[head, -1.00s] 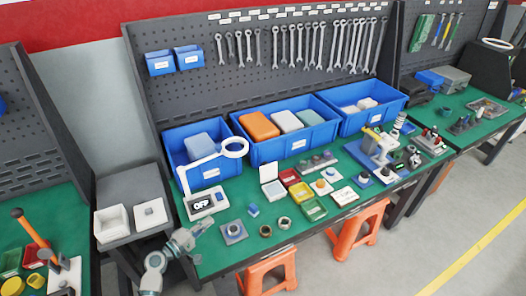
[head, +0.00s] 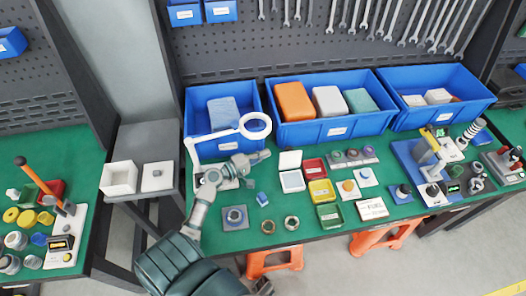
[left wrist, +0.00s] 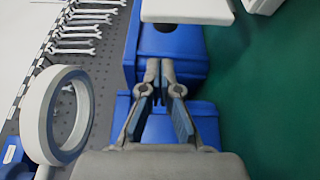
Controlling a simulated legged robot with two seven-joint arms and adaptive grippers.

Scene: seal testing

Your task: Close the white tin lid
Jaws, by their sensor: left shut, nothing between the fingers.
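The white tin (head: 292,182) stands on the green bench, left of the red and yellow bins. Its lid (head: 290,160) is open and stands up at the tin's back edge. My left gripper (head: 264,155) is left of the lid, close to it and apart from it, below the ring lamp. In the left wrist view my left gripper (left wrist: 164,65) has its fingers together and empty in front of the blue bins. A white flat part at the top edge there seems to belong to the tin. My right gripper is not in view.
The white ring lamp (head: 256,126) stands close to my left arm. Blue bins (head: 336,131) line the back. A red bin (head: 315,168) and a yellow bin (head: 321,190) are right of the tin. Small metal rings (head: 268,227) lie in front.

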